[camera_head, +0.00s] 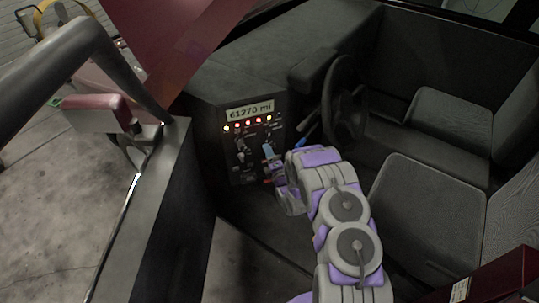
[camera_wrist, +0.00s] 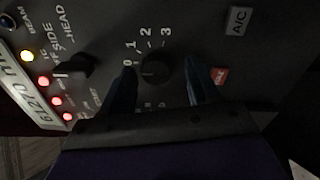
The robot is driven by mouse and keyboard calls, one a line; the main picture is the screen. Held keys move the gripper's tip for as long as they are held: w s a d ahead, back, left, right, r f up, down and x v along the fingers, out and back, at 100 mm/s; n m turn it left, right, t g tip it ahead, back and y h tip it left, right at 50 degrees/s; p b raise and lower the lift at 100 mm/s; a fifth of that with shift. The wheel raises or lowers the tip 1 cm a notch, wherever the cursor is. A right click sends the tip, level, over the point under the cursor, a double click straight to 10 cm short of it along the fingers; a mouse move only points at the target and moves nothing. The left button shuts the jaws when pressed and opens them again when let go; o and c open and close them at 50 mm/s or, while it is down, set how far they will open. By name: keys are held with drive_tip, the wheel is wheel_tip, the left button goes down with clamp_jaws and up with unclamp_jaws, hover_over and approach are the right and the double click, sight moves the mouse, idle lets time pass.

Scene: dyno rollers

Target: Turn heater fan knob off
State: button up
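The heater fan knob (camera_wrist: 155,69) is a round black knob on the dark dash panel, with the marks 0, 1, 2 and 3 around it in the wrist view. I cannot make out which mark it points to. My gripper (camera_wrist: 160,66) has its two dark blue fingers apart, one on each side of the knob. A gap shows between the knob and each finger, wider on the right. In the head view my gripper (camera_head: 271,158) is at the panel (camera_head: 236,165) and hides part of its right side.
Another black knob (camera_wrist: 76,66) sits left of the fan knob, by lit lamps. A red button (camera_wrist: 219,76) and an A/C button (camera_wrist: 238,20) are to its right. The steering wheel (camera_head: 340,95) and seats (camera_head: 425,205) stand right; the open door (camera_head: 150,220) is left.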

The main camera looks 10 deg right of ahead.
drive_tip(key=shift+s, duration=0.1)
drive_tip(key=s+d+p, duration=0.3)
drive_tip(key=s+p, duration=0.9)
drive_tip(key=s, duration=0.4)
drive_tip(key=shift+s+d+f, duration=0.15)
drive_tip(key=shift+s+f, duration=0.15)
drive_tip(key=shift+s, duration=0.1)
idle(0.3)
idle(0.4)
